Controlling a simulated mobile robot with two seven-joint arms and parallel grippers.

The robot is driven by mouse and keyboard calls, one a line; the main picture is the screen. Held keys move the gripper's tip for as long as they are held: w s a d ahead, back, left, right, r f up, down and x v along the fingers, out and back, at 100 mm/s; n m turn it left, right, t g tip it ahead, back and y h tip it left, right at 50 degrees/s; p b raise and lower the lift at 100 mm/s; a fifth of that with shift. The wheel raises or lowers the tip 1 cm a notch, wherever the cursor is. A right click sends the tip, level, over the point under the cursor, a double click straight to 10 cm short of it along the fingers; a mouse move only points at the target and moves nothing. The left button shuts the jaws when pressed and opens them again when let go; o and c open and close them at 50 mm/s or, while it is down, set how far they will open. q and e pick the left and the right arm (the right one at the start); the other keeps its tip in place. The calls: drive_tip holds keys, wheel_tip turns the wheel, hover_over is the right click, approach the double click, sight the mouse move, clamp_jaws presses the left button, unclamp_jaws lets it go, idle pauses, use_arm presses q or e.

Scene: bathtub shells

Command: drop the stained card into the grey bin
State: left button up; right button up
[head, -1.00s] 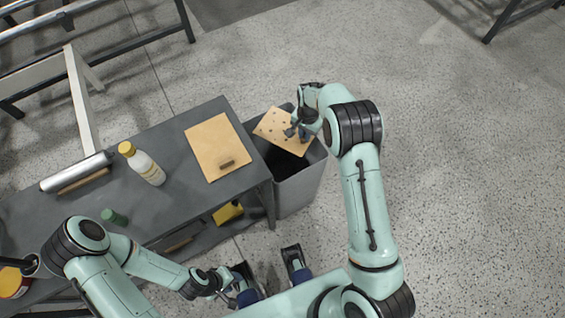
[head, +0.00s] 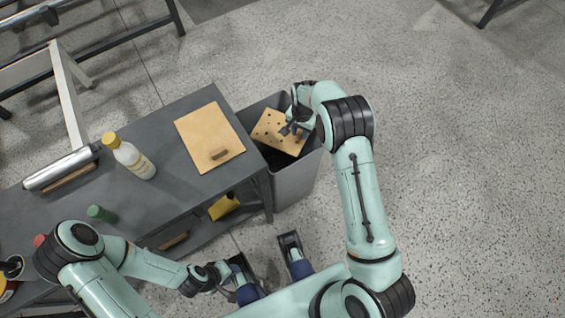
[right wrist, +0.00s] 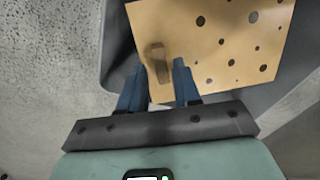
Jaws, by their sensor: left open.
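The stained card (head: 272,127), tan with dark spots and a small wooden block (right wrist: 157,62), is tilted inside the mouth of the grey bin (head: 296,183). My right gripper (head: 292,128) is above the bin. In the right wrist view its blue fingers (right wrist: 159,76) are spread on either side of the block, with narrow gaps; the card lies beyond the fingertips. The bin's rim and wall frame the card there. My left gripper (head: 228,283) is open and empty, low near my base, away from the card.
A plain tan card (head: 207,135) with a block lies on the grey bench (head: 165,195) beside the bin. A yellow-capped bottle (head: 130,158), a foil roll (head: 60,168) and a green-capped item (head: 101,214) are left of it. Floor right of the bin is clear.

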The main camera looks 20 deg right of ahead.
drive_tip(key=shift+o, duration=0.3)
drive_tip(key=shift+r, duration=0.1)
use_arm(q)
drive_tip(key=shift+s+r+p, duration=0.4)
drive_tip(key=shift+r+p, duration=0.45)
drive_tip(key=shift+p, duration=0.25)
use_arm(e)
wheel_tip(320, 180, up, 13)
drive_tip(key=shift+r, duration=0.15)
